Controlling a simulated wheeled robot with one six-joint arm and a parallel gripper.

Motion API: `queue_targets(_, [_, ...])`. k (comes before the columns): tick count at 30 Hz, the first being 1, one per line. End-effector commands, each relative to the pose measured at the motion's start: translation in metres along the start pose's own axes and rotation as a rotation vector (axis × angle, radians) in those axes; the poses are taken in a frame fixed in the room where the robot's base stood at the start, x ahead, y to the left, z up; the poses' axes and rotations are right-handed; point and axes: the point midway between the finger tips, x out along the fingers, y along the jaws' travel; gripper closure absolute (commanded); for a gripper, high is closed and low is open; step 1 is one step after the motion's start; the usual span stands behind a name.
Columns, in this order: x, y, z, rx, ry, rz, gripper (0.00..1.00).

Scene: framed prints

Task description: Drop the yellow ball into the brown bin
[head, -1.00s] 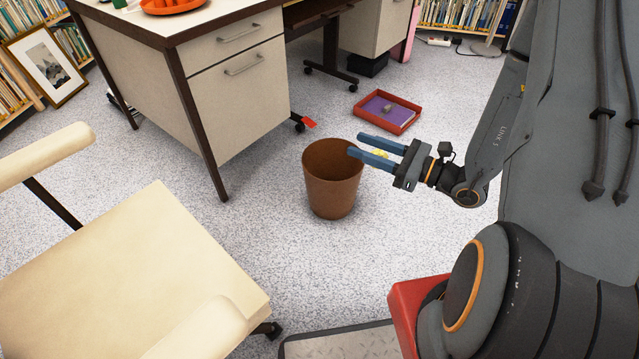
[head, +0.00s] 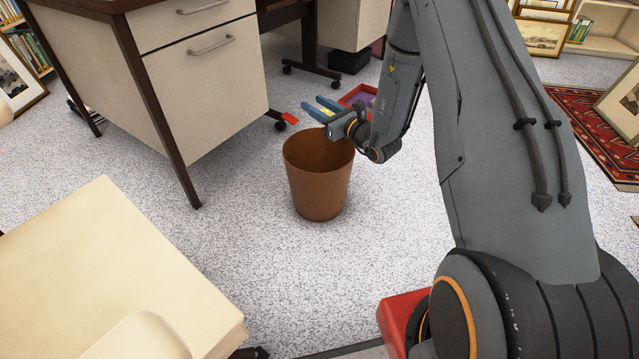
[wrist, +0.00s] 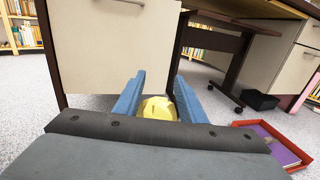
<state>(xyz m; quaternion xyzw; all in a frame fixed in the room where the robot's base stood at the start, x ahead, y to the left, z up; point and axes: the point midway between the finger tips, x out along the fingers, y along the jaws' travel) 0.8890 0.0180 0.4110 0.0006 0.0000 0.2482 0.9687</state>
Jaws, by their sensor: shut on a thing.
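The brown bin (head: 319,185) stands upright on the speckled floor in the head view, its open mouth facing up. My gripper (head: 322,106) is beyond and above the bin's far right rim in that view, its blue fingers pointing away to the upper left. The yellow ball (wrist: 157,107) sits between the two blue fingers in the wrist view, and my gripper is shut on it. Only a small yellow patch of the ball shows in the head view. The bin is not seen in the wrist view.
A desk (head: 205,75) stands behind and left of the bin. A cream chair (head: 110,260) is at the front left. A red tray (wrist: 283,150) lies on the floor, partly hidden behind my arm in the head view. Floor around the bin is clear.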

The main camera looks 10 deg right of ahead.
Motion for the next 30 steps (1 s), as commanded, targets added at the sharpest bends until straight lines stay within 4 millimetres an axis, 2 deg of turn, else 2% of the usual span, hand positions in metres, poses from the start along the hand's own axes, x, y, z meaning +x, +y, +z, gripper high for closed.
queue_targets(5, [0.001, -0.001, -0.011, 0.0, 0.001, -0.001, 0.84])
queue_targets(18, [0.0, -0.001, -0.056, 0.0, 0.0, 0.0, 0.84])
queue_targets(28, [0.0, 0.0, -0.058, -0.001, 0.0, 0.0, 0.84])
queue_targets(29, [0.0, 0.0, -0.058, -0.001, 0.0, 0.0, 0.6])
queue_targets(30, [0.0, 0.0, -0.058, -0.001, 0.0, 0.0, 0.53])
